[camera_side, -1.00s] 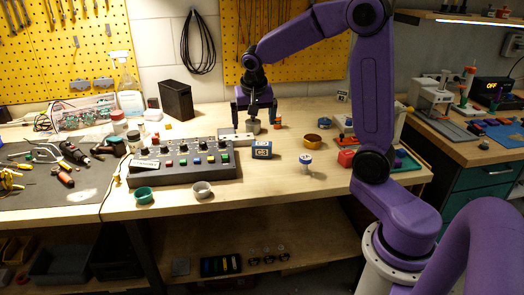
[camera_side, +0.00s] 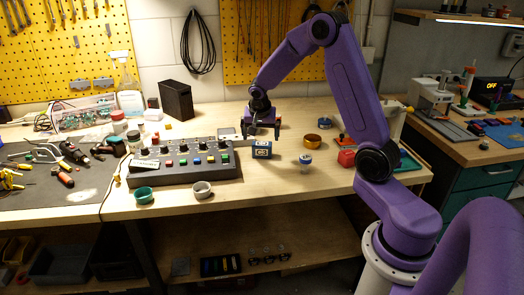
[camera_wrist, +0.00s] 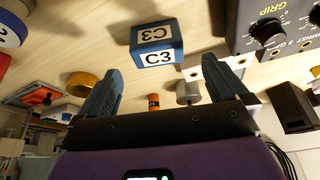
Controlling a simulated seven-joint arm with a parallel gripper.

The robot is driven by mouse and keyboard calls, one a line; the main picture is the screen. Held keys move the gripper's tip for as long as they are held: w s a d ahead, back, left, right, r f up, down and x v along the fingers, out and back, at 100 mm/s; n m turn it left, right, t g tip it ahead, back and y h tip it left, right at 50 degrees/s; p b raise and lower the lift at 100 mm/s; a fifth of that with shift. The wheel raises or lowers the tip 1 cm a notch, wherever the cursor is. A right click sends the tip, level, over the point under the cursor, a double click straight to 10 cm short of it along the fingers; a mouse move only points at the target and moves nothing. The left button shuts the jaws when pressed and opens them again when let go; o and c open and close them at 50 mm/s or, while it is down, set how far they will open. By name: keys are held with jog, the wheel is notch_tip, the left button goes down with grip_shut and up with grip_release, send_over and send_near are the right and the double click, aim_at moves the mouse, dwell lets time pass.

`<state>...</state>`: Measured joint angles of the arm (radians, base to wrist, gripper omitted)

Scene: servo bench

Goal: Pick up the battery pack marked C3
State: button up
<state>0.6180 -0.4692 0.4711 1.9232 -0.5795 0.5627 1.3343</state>
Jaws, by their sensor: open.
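The battery pack marked C3 (camera_side: 262,151) is a blue block with white labels. It stands on the bench right of the control box. In the wrist view the pack (camera_wrist: 156,43) shows at the top centre, beyond the fingertips, with "C3" on two faces. My gripper (camera_side: 263,134) is low over the bench, just behind the pack in the side view. In the wrist view my gripper (camera_wrist: 162,80) has its two dark fingers wide apart with nothing held between them. The pack is not between the fingers.
A grey cylinder (camera_wrist: 188,92) and a small orange cylinder (camera_wrist: 153,102) stand near the fingers. The control box (camera_side: 184,163) is to the left.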

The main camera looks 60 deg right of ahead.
aim_at(262, 144)
jog(key=shift+x, duration=3.2)
jog(key=shift+s, duration=0.15)
jog(key=c, duration=1.1)
